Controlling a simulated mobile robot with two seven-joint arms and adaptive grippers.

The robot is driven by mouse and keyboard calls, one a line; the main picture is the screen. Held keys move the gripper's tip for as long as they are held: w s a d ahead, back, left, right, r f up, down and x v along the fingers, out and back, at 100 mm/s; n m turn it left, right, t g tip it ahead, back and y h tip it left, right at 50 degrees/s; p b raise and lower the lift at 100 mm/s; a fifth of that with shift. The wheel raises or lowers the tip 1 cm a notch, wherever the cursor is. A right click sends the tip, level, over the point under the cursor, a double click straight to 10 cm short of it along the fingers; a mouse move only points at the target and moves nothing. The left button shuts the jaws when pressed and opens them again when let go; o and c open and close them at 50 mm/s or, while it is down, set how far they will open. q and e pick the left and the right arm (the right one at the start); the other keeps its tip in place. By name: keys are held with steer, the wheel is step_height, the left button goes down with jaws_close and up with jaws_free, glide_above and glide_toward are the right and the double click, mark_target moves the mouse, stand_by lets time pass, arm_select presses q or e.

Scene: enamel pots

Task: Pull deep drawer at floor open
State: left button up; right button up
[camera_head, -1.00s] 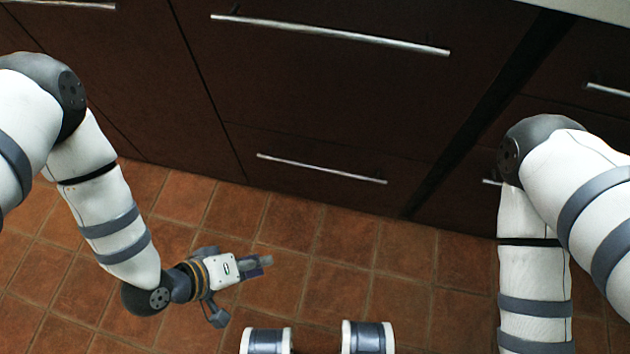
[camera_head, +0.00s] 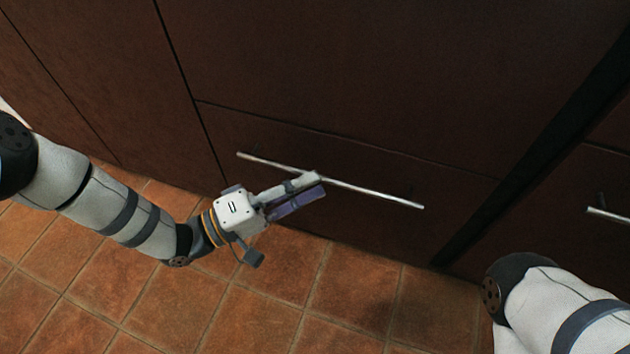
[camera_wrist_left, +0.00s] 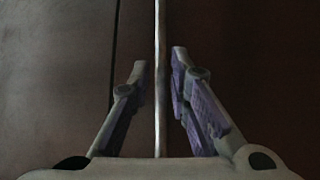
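The deep drawer (camera_head: 450,205) at the floor has a dark brown front and looks shut. Its long silver bar handle (camera_head: 380,193) runs across the front. My left gripper (camera_head: 316,184) is at the middle of this handle, with its fingers over or just in front of the bar. In the left wrist view the handle (camera_wrist_left: 160,30) runs upright between the two spread fingers (camera_wrist_left: 160,62) of my left gripper, with a gap on each side. I cannot tell how deep the bar sits between them. My right gripper is out of view.
A larger dark front (camera_head: 380,70) lies above the drawer. Another front with a silver handle (camera_head: 607,216) stands at the right, past a dark vertical gap. The orange tile floor (camera_head: 250,310) before the drawer is clear. My right arm shows at lower right.

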arm_select(q)
steer(key=shift+x, duration=1)
jaws_close()
steer(key=shift+s, duration=0.1)
